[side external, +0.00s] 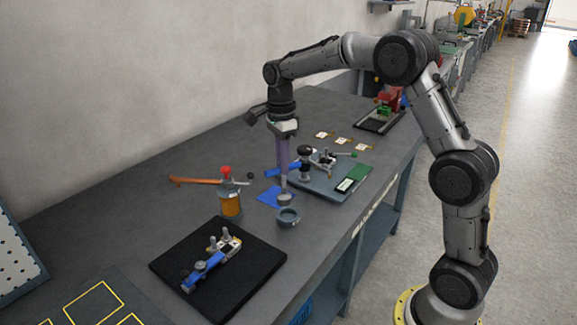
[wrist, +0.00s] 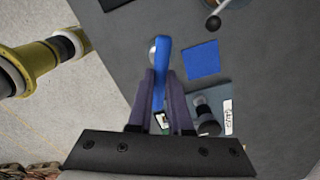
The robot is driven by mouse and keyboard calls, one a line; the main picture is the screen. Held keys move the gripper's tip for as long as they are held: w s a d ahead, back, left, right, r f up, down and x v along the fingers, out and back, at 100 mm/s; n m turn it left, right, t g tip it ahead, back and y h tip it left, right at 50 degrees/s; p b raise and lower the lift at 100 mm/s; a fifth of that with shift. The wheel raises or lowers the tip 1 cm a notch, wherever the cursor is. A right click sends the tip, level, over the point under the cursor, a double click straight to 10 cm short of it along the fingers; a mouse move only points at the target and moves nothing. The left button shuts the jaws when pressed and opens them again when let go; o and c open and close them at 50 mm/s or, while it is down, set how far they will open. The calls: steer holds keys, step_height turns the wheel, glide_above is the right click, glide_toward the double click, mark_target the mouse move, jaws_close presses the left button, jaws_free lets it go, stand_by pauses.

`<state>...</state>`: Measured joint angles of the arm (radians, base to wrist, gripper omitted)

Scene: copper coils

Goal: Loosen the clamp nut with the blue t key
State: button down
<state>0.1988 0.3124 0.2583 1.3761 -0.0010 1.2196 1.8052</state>
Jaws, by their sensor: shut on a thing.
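My gripper (side external: 283,168) points down over the table, left of the grey-blue fixture plate (side external: 325,190). It is shut on the blue t key, whose blue bar (wrist: 162,52) shows between the fingers (wrist: 161,74) in the wrist view. A round silver part shows beside the bar. In the side view, the blue bar (side external: 275,173) sticks out by the fingers, with a grey shaft end below. The plate carries a clamp with a black knob (side external: 305,152), also seen in the wrist view (wrist: 207,120). I cannot make out which part is the clamp nut.
A blue square (side external: 272,197) lies below the gripper, beside grey rings (side external: 288,217). A black mat (side external: 175,265) holds a blue-and-silver clamp (side external: 212,262). A black tray with a red-and-green device (side external: 388,100) is at the back.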

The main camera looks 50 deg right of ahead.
steer(key=w+a+r, duration=0.1)
steer(key=a, duration=2.6)
steer(key=shift+w+a+m, duration=0.25)
steer(key=shift+w+m, duration=0.05)
steer(key=shift+w, duration=0.1)
steer(key=shift+s+a, duration=0.2)
steer(key=shift+s, duration=0.3)
steer(key=shift+f, duration=1.4)
